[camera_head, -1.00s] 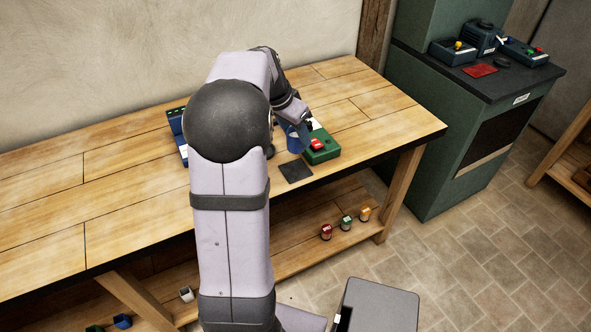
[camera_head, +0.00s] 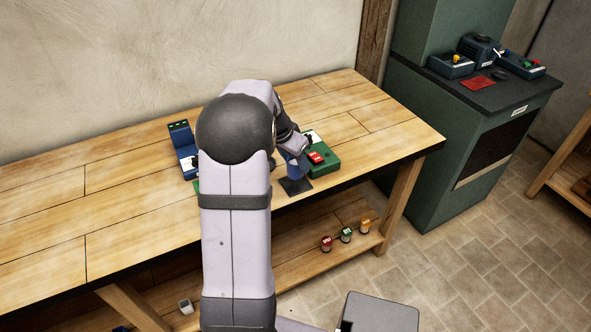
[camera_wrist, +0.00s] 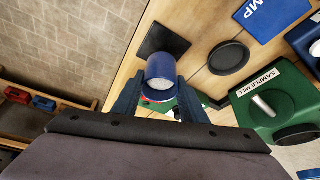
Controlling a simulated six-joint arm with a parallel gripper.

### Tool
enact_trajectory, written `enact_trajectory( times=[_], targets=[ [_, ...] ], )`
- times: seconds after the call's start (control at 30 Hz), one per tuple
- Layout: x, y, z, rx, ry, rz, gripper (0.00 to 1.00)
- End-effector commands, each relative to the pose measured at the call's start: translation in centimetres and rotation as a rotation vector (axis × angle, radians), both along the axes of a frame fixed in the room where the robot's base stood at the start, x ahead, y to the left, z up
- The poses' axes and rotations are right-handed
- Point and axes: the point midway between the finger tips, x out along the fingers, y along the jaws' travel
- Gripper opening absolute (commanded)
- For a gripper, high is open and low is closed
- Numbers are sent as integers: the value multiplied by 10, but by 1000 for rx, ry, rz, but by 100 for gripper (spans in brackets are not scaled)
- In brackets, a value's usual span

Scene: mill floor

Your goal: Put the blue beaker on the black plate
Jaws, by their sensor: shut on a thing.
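The blue beaker (camera_wrist: 160,72) is held between the two fingers of my gripper (camera_wrist: 160,92) in the wrist view. In the head view the beaker (camera_head: 293,168) is partly hidden by my arm. The black plate (camera_wrist: 163,41) is a flat dark square on the bench. It also shows in the head view (camera_head: 297,187) near the front edge. The beaker overlaps the plate in both views; I cannot tell whether it touches it. My gripper (camera_head: 298,149) also shows in the head view, beside the green box.
A round black disc (camera_wrist: 229,58) lies beside the plate. A blue device (camera_head: 184,150) stands left of my arm. The bench (camera_head: 120,205) is clear at left. Small coloured containers stand on the shelf below.

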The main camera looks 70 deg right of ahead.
Motion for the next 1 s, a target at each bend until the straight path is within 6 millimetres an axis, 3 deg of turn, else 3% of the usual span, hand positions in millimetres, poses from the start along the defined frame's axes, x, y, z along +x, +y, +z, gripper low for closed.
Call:
enact_trajectory(
  times=[0.33,0.77,0.8,0.87,1.0],
  targets=[
    [0,1,-34,2,0,1,10],
    [0,0,-40,1,0,1,10],
    [0,1,-40,1,0,1,41],
    [0,1,-39,1,0,1,55],
    [0,1,-39,1,0,1,57]
  ],
)
